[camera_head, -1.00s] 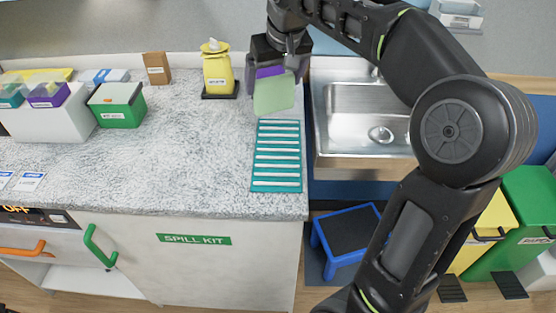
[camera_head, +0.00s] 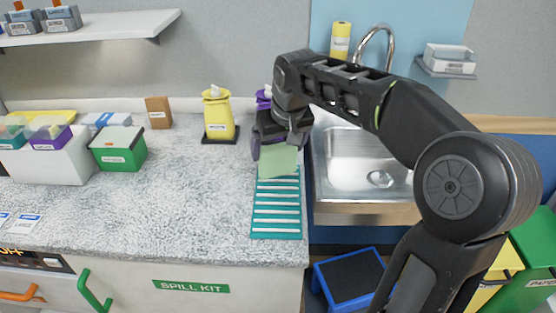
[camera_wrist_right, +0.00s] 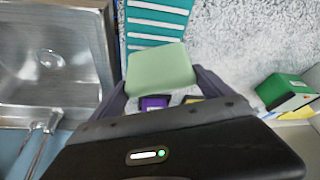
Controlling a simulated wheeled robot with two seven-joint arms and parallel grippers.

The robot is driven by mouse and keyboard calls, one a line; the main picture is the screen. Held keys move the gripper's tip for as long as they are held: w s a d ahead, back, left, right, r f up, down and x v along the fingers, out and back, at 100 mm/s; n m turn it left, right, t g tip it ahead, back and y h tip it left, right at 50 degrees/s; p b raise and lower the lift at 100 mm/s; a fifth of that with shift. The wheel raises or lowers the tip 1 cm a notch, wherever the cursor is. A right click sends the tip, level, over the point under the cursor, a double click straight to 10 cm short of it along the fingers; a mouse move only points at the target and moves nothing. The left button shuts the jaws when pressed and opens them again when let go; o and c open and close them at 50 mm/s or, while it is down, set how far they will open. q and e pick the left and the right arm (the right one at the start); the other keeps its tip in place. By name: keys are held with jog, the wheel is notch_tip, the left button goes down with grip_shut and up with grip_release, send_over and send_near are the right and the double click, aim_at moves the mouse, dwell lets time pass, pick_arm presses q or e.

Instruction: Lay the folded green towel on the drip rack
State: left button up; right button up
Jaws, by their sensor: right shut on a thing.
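The folded green towel (camera_head: 277,163) is pale green and hangs in my right gripper (camera_head: 277,153), which is shut on it. In the head view it covers the far end of the drip rack. The drip rack (camera_head: 276,235) is a teal tray with white bars, lying on the counter left of the sink. In the right wrist view the towel (camera_wrist_right: 160,70) is between the two fingers, with the rack (camera_wrist_right: 158,20) beyond it. I cannot tell whether the towel touches the rack. My left gripper is out of view.
The steel sink (camera_head: 365,205) is right of the rack. A yellow dispenser (camera_head: 218,112) stands at the back left of the gripper. A purple item (camera_head: 263,98) is partly hidden behind my arm. A green box (camera_head: 118,150) is further left. The counter left of the rack is clear.

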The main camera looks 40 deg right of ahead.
aim_at(280, 152)
jog(key=shift+f, duration=0.1)
jog(key=shift+f, duration=1.75)
jog(key=shift+f, duration=0.2)
jog(key=o, duration=1)
jog(key=shift+o, duration=0.2)
jog(key=shift+r, duration=0.1)
jog(key=shift+r, duration=0.2)
jog(key=v, duration=1.1)
jog(key=shift+s+r, duration=0.25)
jog(key=shift+r, duration=0.1)
